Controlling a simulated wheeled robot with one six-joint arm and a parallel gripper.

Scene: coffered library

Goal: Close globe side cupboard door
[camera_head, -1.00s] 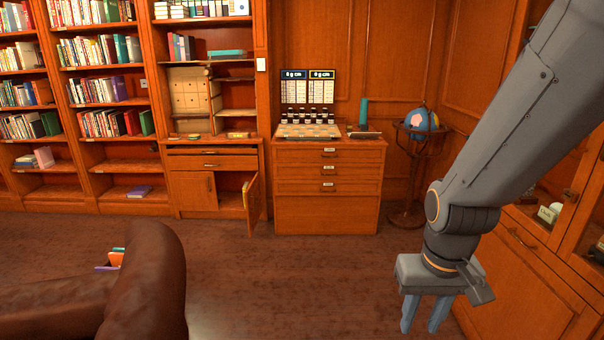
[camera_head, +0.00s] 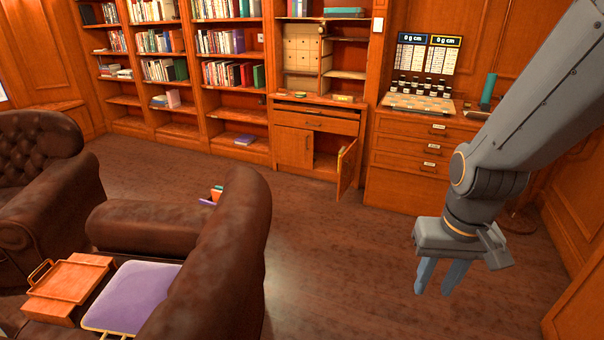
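The low cupboard (camera_head: 290,115) stands against the far wall between the bookshelves and the drawer cabinet. Its right-hand door (camera_head: 346,170), on the side toward the globe, stands open and swung out into the room, with the dark inside showing beside it. Its left-hand door (camera_head: 294,147) is shut. My gripper (camera_head: 438,277) hangs pointing down over the floor, to the right of the open door and nearer to me. Its two fingers are apart with nothing between them. It does not touch the door. The globe is hidden behind my arm.
The drawer cabinet (camera_head: 405,170) with bottles on top stands right of the open door. A brown leather armchair (camera_head: 225,250) is at the near left, with a purple cushioned tray (camera_head: 130,297) and a wooden box (camera_head: 65,287) beside it. The floor (camera_head: 330,245) between is clear.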

